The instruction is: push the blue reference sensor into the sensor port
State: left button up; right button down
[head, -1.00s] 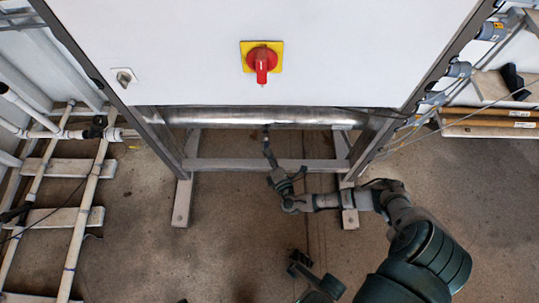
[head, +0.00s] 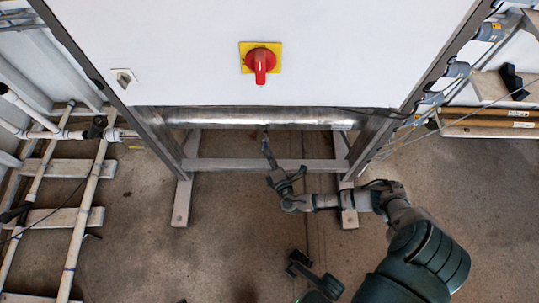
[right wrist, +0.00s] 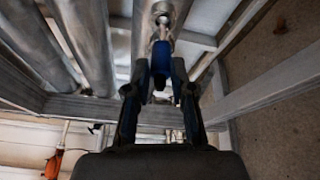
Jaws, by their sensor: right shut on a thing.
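The blue reference sensor (right wrist: 160,58) is between the two fingertips of my right gripper (right wrist: 159,74) in the right wrist view. My right gripper is shut on it. The sensor's far end points at the metal fitting of the sensor port (right wrist: 163,14) on the underside of a pipe. It looks at or very near the opening; I cannot tell how deep it sits. In the head view my right gripper (head: 274,170) is below the steel pipe (head: 250,118), and the thin piece in it reaches up to the pipe.
A white cabinet (head: 200,60) with a red rotary switch (head: 261,60) stands above the pipe. Its frame legs and grey crossbar (head: 230,165) are close to my right gripper. White pipes (head: 83,210) are at left. The floor in front is clear.

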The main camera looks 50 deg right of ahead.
jog(key=shift+w+d+b, duration=0.45)
jog(key=shift+w+d, duration=0.6)
jog(key=shift+d, duration=0.15)
dwell(0.9)
jog(key=shift+r, duration=0.1)
jog(key=c, duration=0.9)
grip_release()
jog(key=shift+s, duration=0.1)
jog(key=v, duration=1.1)
jog(key=shift+s+a, duration=0.25)
jog(key=shift+s, duration=0.1)
